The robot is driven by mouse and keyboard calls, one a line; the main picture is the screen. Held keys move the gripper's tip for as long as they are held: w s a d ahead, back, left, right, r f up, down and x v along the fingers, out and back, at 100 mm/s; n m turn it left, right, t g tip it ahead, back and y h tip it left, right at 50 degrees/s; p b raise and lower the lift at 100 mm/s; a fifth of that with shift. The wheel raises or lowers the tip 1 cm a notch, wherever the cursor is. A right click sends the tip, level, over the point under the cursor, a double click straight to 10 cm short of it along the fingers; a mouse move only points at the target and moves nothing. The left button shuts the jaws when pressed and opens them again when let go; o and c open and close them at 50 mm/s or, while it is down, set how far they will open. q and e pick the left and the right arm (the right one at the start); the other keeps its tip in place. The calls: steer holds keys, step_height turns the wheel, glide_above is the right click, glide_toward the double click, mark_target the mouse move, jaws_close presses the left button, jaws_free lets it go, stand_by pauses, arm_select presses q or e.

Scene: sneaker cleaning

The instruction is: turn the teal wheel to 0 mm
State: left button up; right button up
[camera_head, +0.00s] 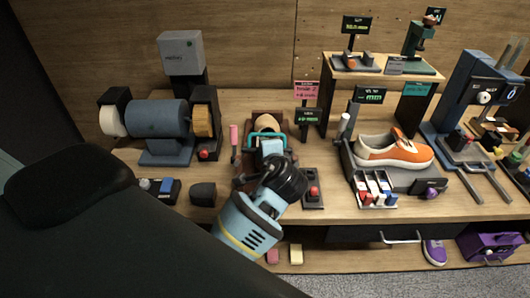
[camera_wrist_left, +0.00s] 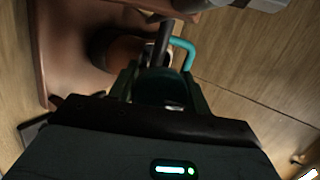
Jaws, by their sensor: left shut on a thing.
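The teal wheel (camera_head: 263,134) shows as a teal rim on the brown stand (camera_head: 238,184) near the middle of the table. My left gripper (camera_head: 271,147) comes down over it and hides its centre. In the left wrist view, the fingers (camera_wrist_left: 158,78) are closed around part of the wheel, and a teal bar (camera_wrist_left: 186,50) sticks out to the right of them. A tan rounded form stands behind the wheel in the stand. A small display (camera_head: 308,115) with green text stands to the right; its reading is too small to make out. My right gripper is not in view.
A red-button box (camera_head: 313,190) stands right of the stand, a pink-handled tool (camera_head: 234,141) left of it. A blue grinder (camera_head: 160,119) is farther left. An orange-and-white sneaker (camera_head: 394,150) sits on a grey platform at right. A dark cup (camera_head: 203,194) is at front left.

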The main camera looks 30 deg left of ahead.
arm_select(q)
steer(key=shift+n, duration=0.6)
steer(key=o, duration=1)
steer(key=shift+c, duration=0.2)
steer(key=v, duration=0.7)
steer(key=shift+s+d+r, duration=0.2)
steer(key=shift+d+r, duration=0.05)
steer(key=shift+d, duration=0.05)
